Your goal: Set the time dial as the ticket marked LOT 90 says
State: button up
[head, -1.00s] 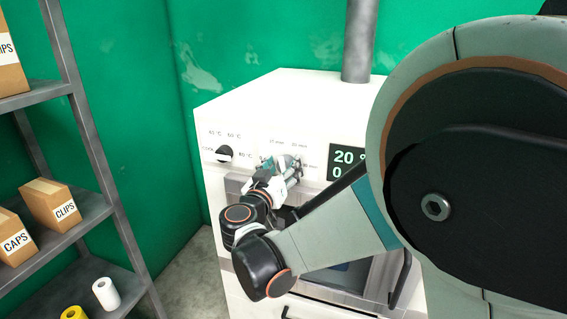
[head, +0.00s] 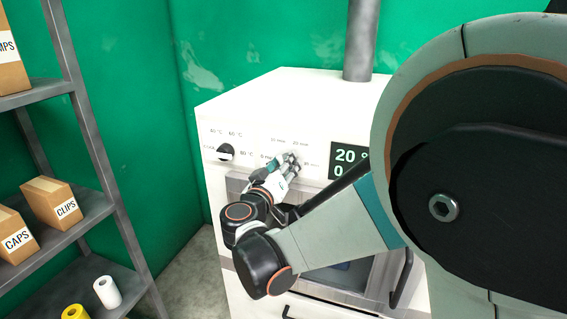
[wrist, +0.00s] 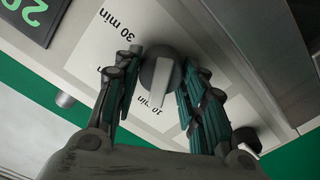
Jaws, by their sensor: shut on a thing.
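The time dial (wrist: 147,72) is a round dark knob with a pale bar across it, set in the white front panel. In the wrist view the bar's lower end points at the "10 min" mark. "30 min" also reads clearly there; another mark is partly hidden by a finger. My gripper (wrist: 160,80) is shut on the dial, with one finger on each side of the knob. In the head view my gripper (head: 288,162) is at the panel and hides the dial. No ticket marked LOT 90 is in view.
A temperature dial (head: 226,152) is left of my gripper on the white machine (head: 280,95). A dark display (head: 347,160) with green figures is to the right. A grey shelf (head: 88,215) with boxes and rolls stands at the left.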

jog(key=o, duration=1.1)
jog(key=shift+c, duration=0.2)
jog(key=shift+s+a, duration=0.1)
jog(key=v, duration=0.7)
jog(key=shift+s, duration=0.15)
